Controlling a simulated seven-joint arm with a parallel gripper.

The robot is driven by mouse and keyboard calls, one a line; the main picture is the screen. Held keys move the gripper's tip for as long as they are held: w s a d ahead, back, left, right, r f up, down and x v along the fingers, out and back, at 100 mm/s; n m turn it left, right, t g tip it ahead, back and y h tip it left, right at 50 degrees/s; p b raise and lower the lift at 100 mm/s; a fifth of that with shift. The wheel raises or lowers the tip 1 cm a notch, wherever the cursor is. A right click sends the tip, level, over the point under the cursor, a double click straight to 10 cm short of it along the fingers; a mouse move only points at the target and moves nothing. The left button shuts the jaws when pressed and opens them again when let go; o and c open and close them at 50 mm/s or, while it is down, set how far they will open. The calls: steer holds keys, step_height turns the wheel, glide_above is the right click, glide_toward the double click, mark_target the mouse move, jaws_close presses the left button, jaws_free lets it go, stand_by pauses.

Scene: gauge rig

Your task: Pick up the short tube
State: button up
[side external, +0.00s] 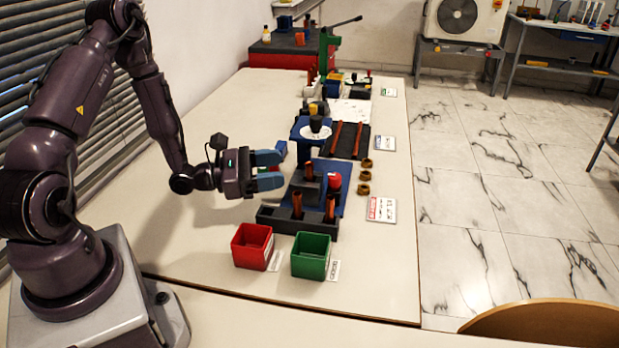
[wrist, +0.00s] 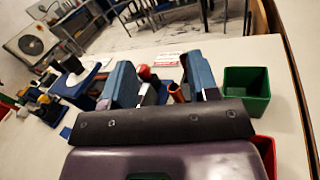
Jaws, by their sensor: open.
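My gripper (side external: 283,169) is open and empty, with its blue fingers level above the table, to the left of the blue fixture plate (side external: 337,197). Upright copper-brown tubes show in the dark rack, one on its left (side external: 297,204) and one on its right (side external: 330,209). Another copper tube (side external: 308,172) stands in a dark block on the blue plate. I cannot tell for sure which is the short tube. In the wrist view, one copper tube (wrist: 176,91) shows between the spread fingers (wrist: 160,66), partly hidden by the right finger.
A dark rack (side external: 267,217) is in front of the blue plate. A red bin (side external: 252,247) and a green bin (side external: 310,256) are at the front. Longer tubes (side external: 338,134) lie on a black tray farther back. The left side of the table is clear.

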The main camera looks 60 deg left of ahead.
mark_target(304, 180)
steer(key=s+a+f+n+t+y, duration=0.1)
steer(key=s+a+f+n+y, duration=0.1)
steer(key=a+f+n+y, duration=0.5)
steer(key=shift+y, duration=0.4)
steer(key=w, duration=0.8)
steer(key=w+d, duration=0.1)
steer(key=w, duration=0.4)
steer(key=shift+w, duration=0.1)
steer(key=shift+c, duration=0.4)
jaws_close()
